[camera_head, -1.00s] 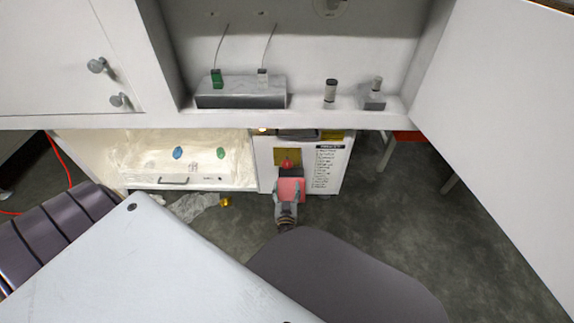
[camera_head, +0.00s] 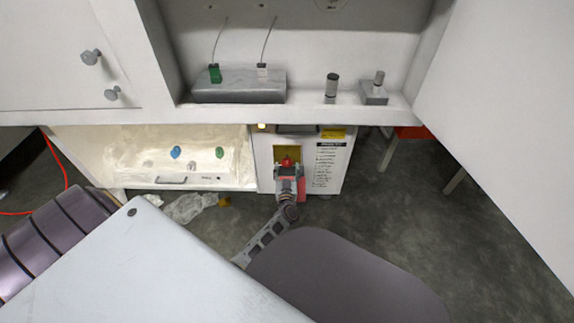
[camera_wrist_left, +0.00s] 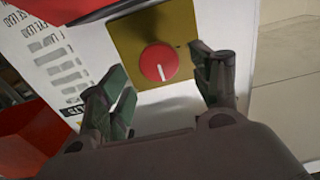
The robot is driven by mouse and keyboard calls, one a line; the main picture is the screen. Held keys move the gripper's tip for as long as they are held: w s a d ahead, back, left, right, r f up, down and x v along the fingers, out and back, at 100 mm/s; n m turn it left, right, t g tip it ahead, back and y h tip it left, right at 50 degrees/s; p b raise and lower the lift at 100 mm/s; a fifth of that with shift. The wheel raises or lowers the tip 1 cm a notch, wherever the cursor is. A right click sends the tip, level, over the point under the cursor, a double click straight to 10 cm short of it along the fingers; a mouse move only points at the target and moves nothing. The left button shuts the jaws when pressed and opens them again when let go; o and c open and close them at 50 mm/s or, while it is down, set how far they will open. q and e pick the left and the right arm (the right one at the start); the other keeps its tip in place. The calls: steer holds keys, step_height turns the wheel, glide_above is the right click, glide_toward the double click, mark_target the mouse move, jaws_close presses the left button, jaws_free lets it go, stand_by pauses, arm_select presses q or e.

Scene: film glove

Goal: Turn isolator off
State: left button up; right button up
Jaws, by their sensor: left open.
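The isolator is a red round knob (camera_wrist_left: 158,63) with a white pointer line, on a yellow plate (camera_wrist_left: 128,32) in the left wrist view. In the head view the red knob (camera_head: 286,161) shows on its yellow plate, on the front of a white cabinet. My left gripper (camera_wrist_left: 170,85) is open, its fingers apart on either side of the knob with a gap to it. In the head view the left gripper (camera_head: 288,170) is just below the knob and covers the lower part of the plate. I cannot tell the distance along the approach. My right gripper is not in view.
The white cabinet (camera_head: 333,180) bears a printed label (camera_head: 322,165) right of the knob. A glove enclosure with a drawer front (camera_head: 140,180) stands left of it. A shelf (camera_head: 310,112) overhangs above. A red panel (camera_head: 302,186) is beside the gripper.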

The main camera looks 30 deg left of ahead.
mark_target(287, 163)
arm_select(q)
steer(key=shift+b+x, duration=0.9)
steer(key=shift+x, duration=1.4)
steer(key=c, duration=1)
